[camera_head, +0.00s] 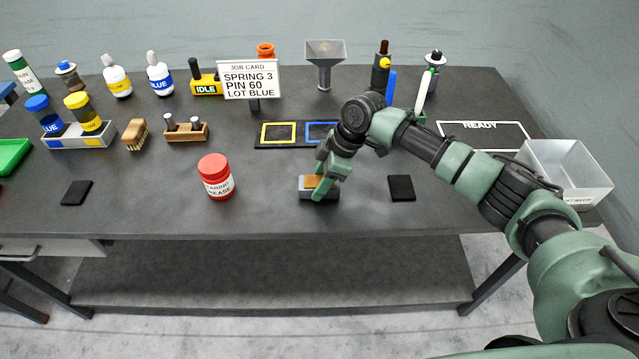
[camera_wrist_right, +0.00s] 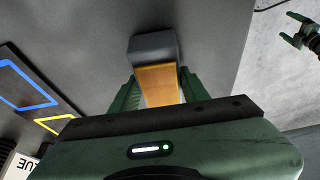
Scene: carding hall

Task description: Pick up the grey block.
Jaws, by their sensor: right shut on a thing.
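The grey block (camera_head: 325,194) is near the front middle of the table, with a tan, wood-like part on top. In the right wrist view the grey part (camera_wrist_right: 152,46) shows beyond the tan part, which lies between the fingers. My right gripper (camera_head: 324,183) comes down from above and is shut on the block; the fingers partly hide it. I cannot tell whether the block is clear of the table. My left gripper (camera_wrist_right: 290,28) shows at the top right of the right wrist view, open and empty over the floor.
A red-lidded jar (camera_head: 216,177) stands left of the block. A dark pad (camera_head: 401,188) lies to its right, another (camera_head: 76,193) far left. A board with coloured frames (camera_head: 297,134) lies behind. A clear bin (camera_head: 565,172) is at the right edge.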

